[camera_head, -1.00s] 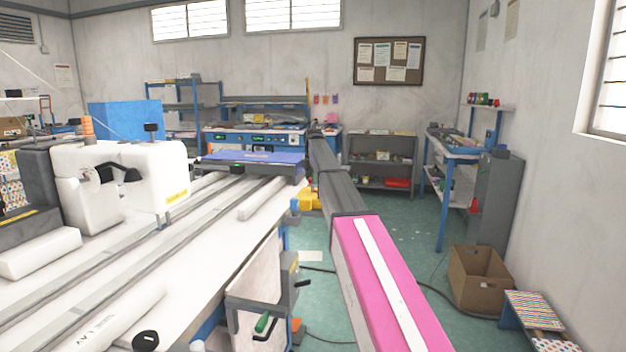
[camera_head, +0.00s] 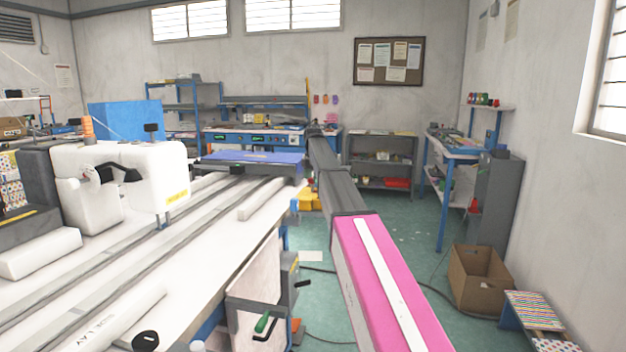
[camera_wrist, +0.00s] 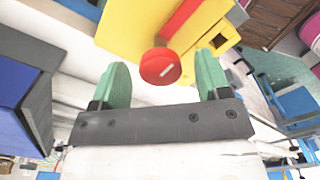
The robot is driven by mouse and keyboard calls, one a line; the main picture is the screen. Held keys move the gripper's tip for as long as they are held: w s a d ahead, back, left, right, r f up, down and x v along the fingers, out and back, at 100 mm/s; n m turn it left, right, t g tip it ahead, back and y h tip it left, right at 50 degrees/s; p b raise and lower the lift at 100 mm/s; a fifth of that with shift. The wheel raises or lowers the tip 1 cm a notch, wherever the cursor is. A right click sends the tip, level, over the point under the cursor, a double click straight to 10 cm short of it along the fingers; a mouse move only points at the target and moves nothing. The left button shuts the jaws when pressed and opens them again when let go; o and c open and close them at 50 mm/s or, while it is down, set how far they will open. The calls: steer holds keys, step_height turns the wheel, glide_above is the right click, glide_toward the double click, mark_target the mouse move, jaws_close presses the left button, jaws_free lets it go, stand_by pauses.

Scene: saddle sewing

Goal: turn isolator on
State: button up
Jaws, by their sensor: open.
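The isolator is a yellow box (camera_wrist: 135,25) with a round red knob (camera_wrist: 160,66), at the top middle of the wrist view. A small white mark shows on the knob's face. My gripper (camera_wrist: 163,72) is open, with one green finger to the left of the knob and one to the right. Gaps show between the knob and both fingers, so it is not gripped. In the head view, a yellow box (camera_head: 308,201) shows beside the table's right edge, partly behind my arm. My gripper cannot be made out there.
The long white table (camera_head: 190,255) with a sewing machine (camera_head: 150,170) fills the left. A crank unit with a green handle (camera_head: 263,323) sits at its front right side. A cardboard box (camera_head: 478,280) stands on the floor at right.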

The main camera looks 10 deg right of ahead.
step_height(320, 180, up, 10)
steer(key=shift+r, duration=0.15)
stand_by(0.3)
